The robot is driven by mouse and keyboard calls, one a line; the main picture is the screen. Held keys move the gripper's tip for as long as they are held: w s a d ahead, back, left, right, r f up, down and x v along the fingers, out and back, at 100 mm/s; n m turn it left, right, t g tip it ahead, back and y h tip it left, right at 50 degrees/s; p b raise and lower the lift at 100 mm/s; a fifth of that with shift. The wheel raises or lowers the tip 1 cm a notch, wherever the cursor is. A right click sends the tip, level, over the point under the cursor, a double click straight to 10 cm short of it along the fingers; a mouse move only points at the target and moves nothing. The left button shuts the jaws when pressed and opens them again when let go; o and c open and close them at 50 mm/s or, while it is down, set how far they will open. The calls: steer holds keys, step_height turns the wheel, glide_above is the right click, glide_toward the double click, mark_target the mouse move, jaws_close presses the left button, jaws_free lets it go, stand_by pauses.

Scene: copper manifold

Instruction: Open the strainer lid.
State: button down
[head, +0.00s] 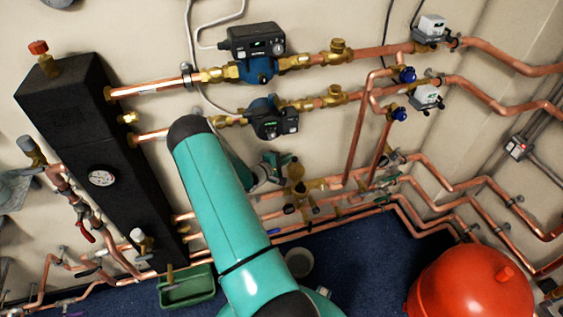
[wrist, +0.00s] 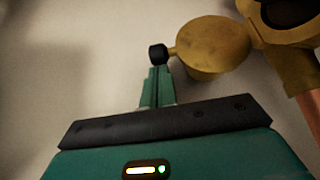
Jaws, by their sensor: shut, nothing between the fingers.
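The strainer lid (wrist: 213,48) is a round brass disc in the wrist view, with a short stem on its left ending in a black knob (wrist: 158,54). The brass strainer body (wrist: 292,55) is to the right, and a dark round opening shows in its top. The lid stands off to the side of that opening, so it looks swung open. My gripper (wrist: 158,72) is shut and empty, its tips just below the knob; I cannot tell whether they touch it. In the head view my gripper (head: 279,163) is beside brass fittings (head: 295,172), and my arm hides part of the wall.
Copper pipes (head: 350,140) run along the wall around the fittings. Two pumps (head: 258,62) sit above, and a black manifold block (head: 85,135) is at left. A green bin (head: 202,291), a grey bucket (head: 299,262) and a red tank (head: 470,285) stand below. Pale wall is free left of the lid.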

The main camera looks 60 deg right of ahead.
mark_target(295, 159)
stand_by(0.3)
steer(key=shift+s+a+r+m+h, duration=0.25)
steer(key=shift+s+a+m+h, duration=0.1)
steer(key=shift+s+a+m, duration=0.15)
steer(key=shift+s+a+r+m+h, duration=0.25)
steer(key=shift+s+a+m+h, duration=0.15)
steer(key=shift+m, duration=0.2)
steer(key=shift+s+a+r, duration=0.2)
steer(key=shift+s+a, duration=0.2)
steer(key=shift+s, duration=0.05)
steer(key=shift+w+a, duration=0.1)
steer(key=shift+w, duration=0.05)
